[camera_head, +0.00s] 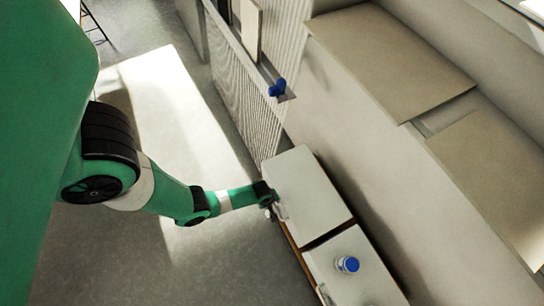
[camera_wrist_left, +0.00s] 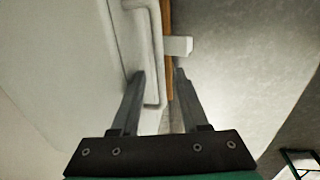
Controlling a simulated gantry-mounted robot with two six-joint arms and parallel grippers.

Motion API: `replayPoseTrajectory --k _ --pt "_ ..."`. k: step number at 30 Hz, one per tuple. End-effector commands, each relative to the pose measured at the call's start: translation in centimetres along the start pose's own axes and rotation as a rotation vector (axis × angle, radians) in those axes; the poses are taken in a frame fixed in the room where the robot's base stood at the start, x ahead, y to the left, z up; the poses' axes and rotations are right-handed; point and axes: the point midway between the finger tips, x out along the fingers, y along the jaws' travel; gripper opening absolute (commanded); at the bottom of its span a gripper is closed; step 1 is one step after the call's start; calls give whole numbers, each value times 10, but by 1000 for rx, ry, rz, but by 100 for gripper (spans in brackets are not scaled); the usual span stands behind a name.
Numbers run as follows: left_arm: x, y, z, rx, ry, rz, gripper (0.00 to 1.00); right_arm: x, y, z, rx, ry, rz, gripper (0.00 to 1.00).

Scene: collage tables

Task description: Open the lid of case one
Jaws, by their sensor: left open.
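A case with a flat white lid (camera_head: 308,188) stands in the lower middle of the head view, its lid lying closed. A second white-topped case (camera_head: 375,282) sits beside it, nearer the bottom edge; no label tells which is case one. My left gripper (camera_head: 275,210) is at the left edge of the first lid. In the left wrist view my gripper (camera_wrist_left: 159,74) is open, with the white lid's rim (camera_wrist_left: 157,55) between its fingers and a small white tab (camera_wrist_left: 179,46) just beyond the right finger. Contact cannot be told. My right gripper is not in view.
A white container with a blue top (camera_head: 347,264) stands on the second case. A ribbed partition (camera_head: 237,85) with a ledge holding blue objects (camera_head: 277,88) rises behind. A pale wall runs along the right. Open floor (camera_head: 190,262) lies to the left.

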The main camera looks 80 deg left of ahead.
Motion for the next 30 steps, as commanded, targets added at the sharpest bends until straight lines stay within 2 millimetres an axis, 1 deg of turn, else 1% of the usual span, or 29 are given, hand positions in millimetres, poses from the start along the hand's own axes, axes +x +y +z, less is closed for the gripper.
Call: replayPoseTrajectory --k 5,8,12,13,30 --pt "-1 0 0 0 0 0 45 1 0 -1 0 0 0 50" --pt "-1 0 0 0 0 0 29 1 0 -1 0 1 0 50" --pt "-1 0 0 0 0 0 3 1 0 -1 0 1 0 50" --pt "-1 0 0 0 0 0 0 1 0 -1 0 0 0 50" --pt "-1 0 0 0 0 0 0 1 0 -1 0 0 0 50"
